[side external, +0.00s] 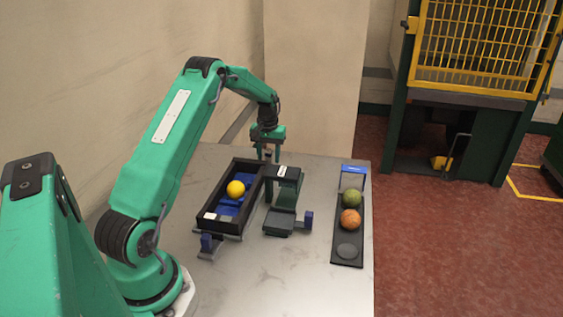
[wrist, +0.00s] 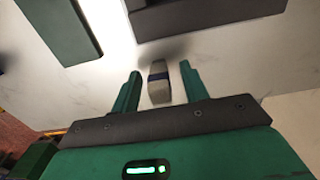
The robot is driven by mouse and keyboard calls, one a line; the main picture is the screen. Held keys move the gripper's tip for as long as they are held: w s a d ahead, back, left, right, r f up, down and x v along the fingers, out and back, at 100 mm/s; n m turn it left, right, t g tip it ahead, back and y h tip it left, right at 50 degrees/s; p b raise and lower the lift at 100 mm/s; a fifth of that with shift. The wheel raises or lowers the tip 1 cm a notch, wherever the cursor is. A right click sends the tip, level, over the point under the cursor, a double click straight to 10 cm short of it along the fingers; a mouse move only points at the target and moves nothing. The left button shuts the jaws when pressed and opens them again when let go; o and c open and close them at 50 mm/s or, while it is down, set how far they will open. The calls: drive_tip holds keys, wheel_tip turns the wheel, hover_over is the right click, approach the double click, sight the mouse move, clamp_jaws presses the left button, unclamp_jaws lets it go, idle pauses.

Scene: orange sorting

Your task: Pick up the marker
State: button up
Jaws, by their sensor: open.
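The marker (wrist: 158,88) shows in the wrist view as a short pale grey piece with a dark blue band. It lies between the two green fingers of my gripper (wrist: 160,72), with a visible gap on each side. The fingers are open and do not touch it in this view. In the side external view my gripper (side external: 268,153) points down at the far end of the table, behind the black tray. The marker cannot be made out clearly there. Whether it stands or lies flat is hard to tell.
A black tray (side external: 212,226) with a yellow ball (side external: 235,188) stands just in front of my gripper. A green and grey device (side external: 286,195) stands beside it. A black rack (side external: 346,259) at right holds a green ball (side external: 352,199) and an orange (side external: 350,219). The table front is clear.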

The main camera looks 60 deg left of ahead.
sight(269, 149)
drive_tip(key=shift+c, duration=0.5)
clamp_jaws()
drive_tip(key=shift+r, duration=0.15)
drive_tip(key=shift+r, duration=0.45)
wheel_tip(269, 149, up, 3)
drive_tip(key=shift+r, duration=0.15)
drive_tip(key=d+r, duration=0.6)
drive_tip(key=d, duration=0.5)
drive_tip(key=shift+w+d+r, duration=0.25)
drive_tip(key=shift+w+d, duration=0.1)
drive_tip(key=shift+w, duration=0.1)
drive_tip(key=shift+s+r, duration=0.1)
drive_tip(key=shift+s, duration=0.05)
